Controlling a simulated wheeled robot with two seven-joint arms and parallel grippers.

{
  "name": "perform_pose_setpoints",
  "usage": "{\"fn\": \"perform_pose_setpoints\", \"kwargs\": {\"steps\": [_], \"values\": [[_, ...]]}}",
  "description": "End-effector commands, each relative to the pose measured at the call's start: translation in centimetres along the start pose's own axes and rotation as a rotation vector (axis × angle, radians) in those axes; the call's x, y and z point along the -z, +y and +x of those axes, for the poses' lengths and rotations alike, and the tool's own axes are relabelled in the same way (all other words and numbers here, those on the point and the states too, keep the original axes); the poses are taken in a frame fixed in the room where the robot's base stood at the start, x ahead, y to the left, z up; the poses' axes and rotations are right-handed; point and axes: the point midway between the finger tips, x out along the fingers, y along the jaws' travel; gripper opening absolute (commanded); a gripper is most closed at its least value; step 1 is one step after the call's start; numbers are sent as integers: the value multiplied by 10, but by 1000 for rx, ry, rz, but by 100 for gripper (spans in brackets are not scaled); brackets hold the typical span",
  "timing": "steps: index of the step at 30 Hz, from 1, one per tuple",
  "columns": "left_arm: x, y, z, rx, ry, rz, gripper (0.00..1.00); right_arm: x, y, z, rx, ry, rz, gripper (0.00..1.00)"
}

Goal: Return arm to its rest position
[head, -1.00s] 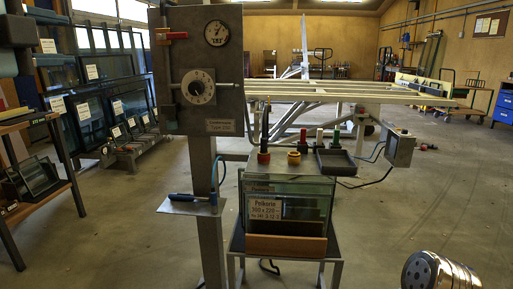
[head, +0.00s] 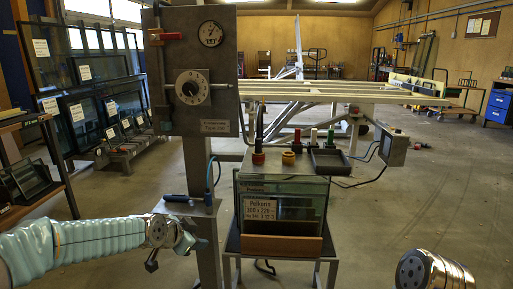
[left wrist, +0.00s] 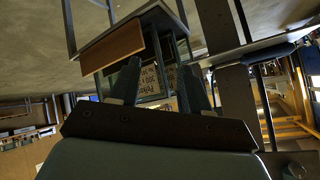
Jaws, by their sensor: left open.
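My left arm comes in from the left in the head view, with a pale green sleeve and a metal wrist. My left gripper (head: 178,252) is at the lower left, in front of the grey post and below the small shelf. In the left wrist view its two dark fingers (left wrist: 158,86) stand apart, with nothing seen between them. Beyond them is the glass stand with its printed label (left wrist: 150,82), upside down in that view. My right gripper is not seen; a perforated metal part at the lower right of the head view looks like part of my right arm.
A grey control box (head: 195,100) with dial and gauge stands on the post. A small shelf (head: 190,207) holds a blue-handled tool (head: 178,198). Dark framed panes (head: 95,110) line the left. Floor right of the tank is clear.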

Motion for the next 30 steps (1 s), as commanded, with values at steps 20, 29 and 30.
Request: {"fn": "perform_pose_setpoints", "kwargs": {"steps": [20,29,30], "values": [[-313,347,52,-270,-668,-1083,47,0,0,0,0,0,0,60],[-321,357,46,-264,-696,-1121,47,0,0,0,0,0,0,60],[-321,357,46,-265,-696,-1121,47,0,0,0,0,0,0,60]]}}
